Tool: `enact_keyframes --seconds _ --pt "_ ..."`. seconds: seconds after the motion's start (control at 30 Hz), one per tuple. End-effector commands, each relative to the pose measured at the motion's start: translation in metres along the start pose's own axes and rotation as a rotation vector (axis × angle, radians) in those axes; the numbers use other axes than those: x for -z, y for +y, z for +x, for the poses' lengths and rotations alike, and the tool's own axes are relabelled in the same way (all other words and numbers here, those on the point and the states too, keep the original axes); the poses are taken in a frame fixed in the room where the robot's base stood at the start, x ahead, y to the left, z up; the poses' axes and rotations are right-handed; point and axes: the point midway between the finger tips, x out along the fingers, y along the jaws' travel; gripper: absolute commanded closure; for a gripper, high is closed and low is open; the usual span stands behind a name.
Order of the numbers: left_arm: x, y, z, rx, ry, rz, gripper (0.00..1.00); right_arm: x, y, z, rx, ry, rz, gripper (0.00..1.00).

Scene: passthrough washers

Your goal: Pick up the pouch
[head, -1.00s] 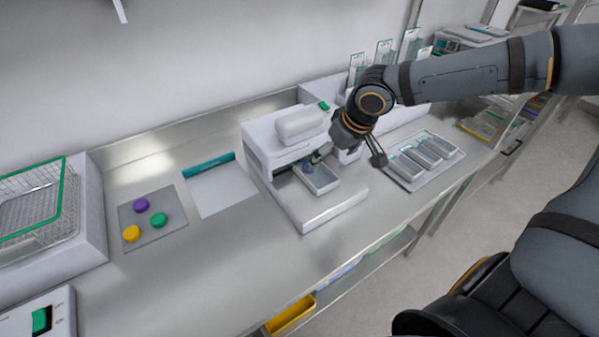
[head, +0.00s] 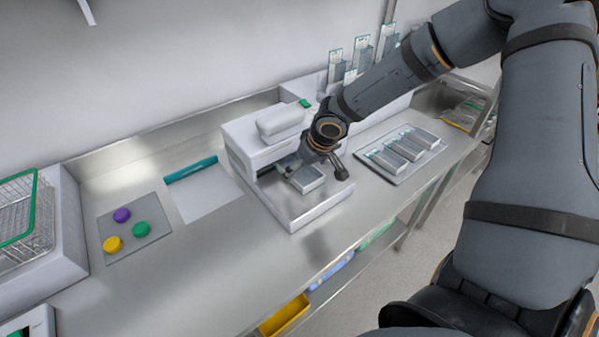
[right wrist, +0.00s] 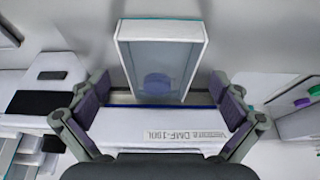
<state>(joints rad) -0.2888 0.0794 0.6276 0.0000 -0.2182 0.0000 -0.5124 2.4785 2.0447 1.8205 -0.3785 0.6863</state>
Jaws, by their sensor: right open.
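The pouch (head: 306,179) is a small grey, box-like packet with a pale rim, on the front ledge of the white sealing machine (head: 262,140). In the right wrist view the pouch (right wrist: 158,45) has a translucent grey face with a round purple shape behind it. My right gripper (head: 290,170) is at the machine's mouth, by the pouch's machine-side end, partly hidden by its own wrist. In the right wrist view its fingers (right wrist: 163,103) are wide apart, one on each side of that end, with gaps to the pouch. My left gripper is out of view.
A tray (head: 372,163) with several similar packets lies to the right. More packets (head: 352,60) stand upright behind. A grey mat (head: 135,235) with purple, green and yellow discs, a white sheet (head: 208,195) and a wire basket (head: 25,220) are to the left. The counter front is clear.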

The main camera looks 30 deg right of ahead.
Motion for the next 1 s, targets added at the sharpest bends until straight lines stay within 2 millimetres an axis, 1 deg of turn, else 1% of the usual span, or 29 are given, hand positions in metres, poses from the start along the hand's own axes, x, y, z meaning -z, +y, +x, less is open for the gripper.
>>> enact_keyframes --seconds 0.03,0.13,0.33,0.57,0.7,0.73,0.77,0.8,1.0 --pt "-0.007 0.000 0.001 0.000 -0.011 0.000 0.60 -0.001 0.000 0.008 -0.002 -0.002 -0.001 0.00" --pt "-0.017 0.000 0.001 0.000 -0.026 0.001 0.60 0.000 0.000 0.014 0.000 0.001 0.000 0.00" --pt "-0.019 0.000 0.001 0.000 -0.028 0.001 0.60 0.000 0.000 0.014 0.001 0.002 0.001 0.00" --pt "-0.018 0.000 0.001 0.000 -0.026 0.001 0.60 0.000 0.000 0.014 0.001 0.002 0.001 0.31" --pt "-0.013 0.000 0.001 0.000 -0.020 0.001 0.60 0.000 0.000 0.014 0.001 0.002 0.001 0.50" --pt "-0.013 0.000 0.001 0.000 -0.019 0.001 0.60 0.000 0.000 0.014 0.001 0.002 0.001 0.54" --pt "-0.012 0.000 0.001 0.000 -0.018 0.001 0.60 0.000 0.000 0.014 0.001 0.002 0.001 0.56" --pt "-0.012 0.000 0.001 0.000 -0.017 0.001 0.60 0.000 0.000 0.014 0.001 0.002 0.001 0.61" --pt "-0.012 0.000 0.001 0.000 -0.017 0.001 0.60 0.000 0.000 0.013 0.001 0.002 0.001 0.61"
